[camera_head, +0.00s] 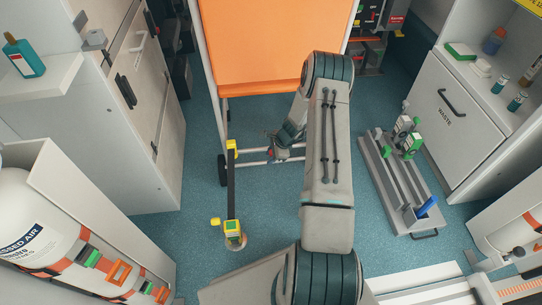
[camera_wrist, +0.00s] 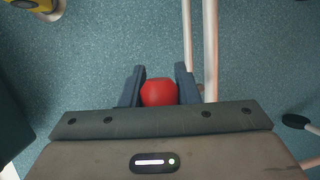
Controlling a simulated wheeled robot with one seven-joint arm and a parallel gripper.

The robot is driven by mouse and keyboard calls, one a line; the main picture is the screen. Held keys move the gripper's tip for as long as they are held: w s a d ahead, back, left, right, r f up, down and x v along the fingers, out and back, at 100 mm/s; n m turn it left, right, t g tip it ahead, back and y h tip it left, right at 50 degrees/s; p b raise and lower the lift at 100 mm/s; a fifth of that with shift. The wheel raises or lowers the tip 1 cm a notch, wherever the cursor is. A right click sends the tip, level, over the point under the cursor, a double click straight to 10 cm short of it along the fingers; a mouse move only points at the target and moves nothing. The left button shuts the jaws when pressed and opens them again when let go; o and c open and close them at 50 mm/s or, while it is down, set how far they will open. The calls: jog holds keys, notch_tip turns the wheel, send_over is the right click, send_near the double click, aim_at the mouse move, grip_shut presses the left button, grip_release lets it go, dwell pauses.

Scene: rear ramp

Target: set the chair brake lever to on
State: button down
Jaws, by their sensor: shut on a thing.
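The chair with its orange panel (camera_head: 268,45) and white tube frame stands at the top middle of the head view. White tubes (camera_wrist: 209,50) of the frame also show in the wrist view. My gripper (camera_wrist: 160,72) has a dark finger on each side of a red knob (camera_wrist: 158,92), which I take to be the end of the brake lever, and is shut on it. In the head view my gripper (camera_head: 280,147) is low at the chair's frame, partly behind my arm. The lever's shaft and any on/off marking are hidden.
A grey floor rail (camera_head: 385,180) with green parts lies right, before a white waste cabinet (camera_head: 455,110). A cylinder (camera_head: 30,225) is at lower left.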

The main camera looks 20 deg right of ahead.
jog(key=shift+w+d, duration=0.1)
dwell(0.4)
jog(key=c, duration=1.1)
grip_release()
jog(key=shift+r, duration=0.1)
jog(key=p+v, duration=0.5)
jog(key=v, duration=0.8)
jog(key=shift+d+r, duration=0.15)
jog(key=shift+r, duration=0.15)
